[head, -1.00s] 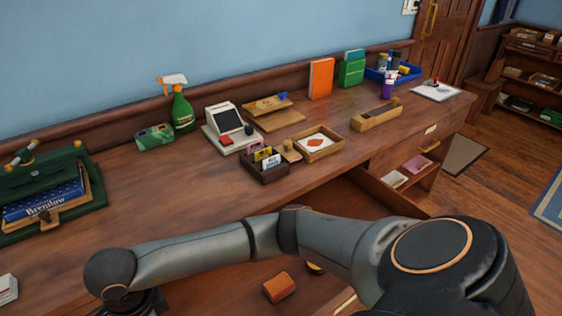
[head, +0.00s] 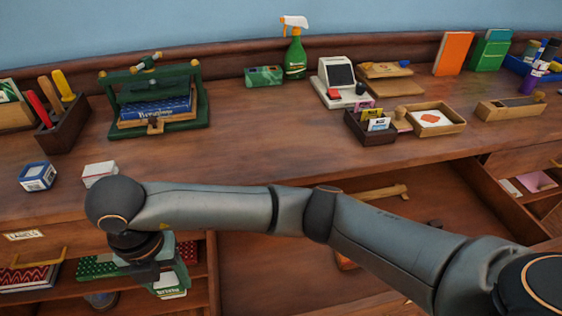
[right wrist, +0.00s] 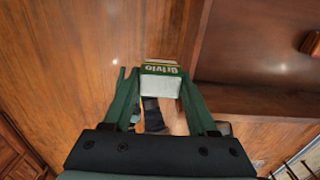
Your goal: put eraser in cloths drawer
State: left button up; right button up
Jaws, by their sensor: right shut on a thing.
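My right gripper (right wrist: 160,100) is shut on the eraser (right wrist: 160,82), a white block with a green printed sleeve, held between green fingers. In the head view, my right arm reaches left across the counter's front, and its gripper (head: 165,272) hangs low in front of the shelves at the left. The held eraser shows small there (head: 172,290). A closed drawer front (head: 80,245) with a label (head: 25,236) and a brass handle (head: 40,260) is left of the gripper. The label is too small to read surely, so I cannot tell whether it is the cloths drawer. My left gripper is not in view.
The wooden counter (head: 260,150) holds a green press (head: 155,105), small boxes (head: 38,177), a spray bottle (head: 294,55) and trays. An open drawer (head: 505,205) stands out at the right. Patterned red and green items lie on shelves (head: 35,278) below the closed drawer.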

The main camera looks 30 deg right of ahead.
jog(key=d+f, duration=0.2)
jog(key=d, duration=0.2)
jog(key=d+f, duration=0.3)
jog(key=d, duration=0.1)
jog(key=d+f+b, duration=0.1)
jog(key=d+f, duration=0.2)
jog(key=d, duration=0.1)
jog(key=shift+s+d+f, duration=0.25)
jog(key=shift+s+d, duration=0.1)
jog(key=shift+s, duration=0.05)
jog(key=shift+d+f, duration=0.35)
jog(key=f, duration=0.2)
jog(key=f+b, duration=0.1)
jog(key=shift+d+f, duration=0.15)
jog(key=shift+d, duration=0.15)
jog(key=shift+f, duration=0.2)
